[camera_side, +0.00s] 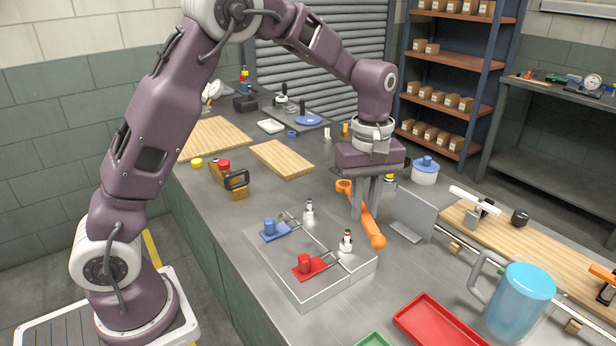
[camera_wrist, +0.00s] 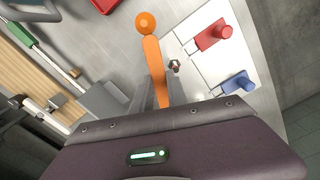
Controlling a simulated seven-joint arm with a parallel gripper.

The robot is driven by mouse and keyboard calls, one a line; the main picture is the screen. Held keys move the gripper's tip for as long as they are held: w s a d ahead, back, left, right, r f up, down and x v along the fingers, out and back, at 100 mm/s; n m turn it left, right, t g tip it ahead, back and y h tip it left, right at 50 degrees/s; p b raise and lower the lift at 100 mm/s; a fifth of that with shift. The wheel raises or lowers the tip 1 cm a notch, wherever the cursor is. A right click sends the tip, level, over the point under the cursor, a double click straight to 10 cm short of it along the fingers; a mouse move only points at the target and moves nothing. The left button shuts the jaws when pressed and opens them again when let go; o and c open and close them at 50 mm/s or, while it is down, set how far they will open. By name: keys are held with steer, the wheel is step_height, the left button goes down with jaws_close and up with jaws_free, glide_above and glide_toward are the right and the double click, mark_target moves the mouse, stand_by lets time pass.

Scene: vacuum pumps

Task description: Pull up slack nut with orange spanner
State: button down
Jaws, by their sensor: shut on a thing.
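The orange spanner (camera_side: 369,226) lies between the fingers of my gripper (camera_side: 364,212), which is shut on its shaft; I cannot tell whether it touches the bench. In the wrist view the spanner (camera_wrist: 153,60) sticks out past my gripper (camera_wrist: 157,92), round end away. To the left in the side view, a pale tray (camera_side: 325,292) holds a blue pump block (camera_side: 275,231) and a red one (camera_side: 309,266). An upright fitting (camera_side: 309,212) stands by the blue block and a red-topped fitting (camera_side: 346,243) by the red one. Which nut is slack I cannot tell.
A grey upright plate (camera_side: 413,214) stands close right of my gripper. A blue jug (camera_side: 519,300) and a red tray (camera_side: 437,322) are at the front right. Wooden boards (camera_side: 281,158) and a dark-handled block (camera_side: 237,184) lie farther back and left.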

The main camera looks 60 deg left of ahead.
steer(key=s+d+n, duration=0.2)
steer(key=d+n, duration=0.3)
steer(key=d, duration=0.6)
steer(key=shift+s+a+f, duration=0.1)
steer(key=shift+f, duration=0.95)
steer(key=shift+s+f, duration=0.1)
steer(key=shift+f, duration=2.15)
steer(key=shift+s+a+m, duration=0.15)
steer(key=shift+s+m, duration=0.75)
steer(key=shift+s, duration=0.5)
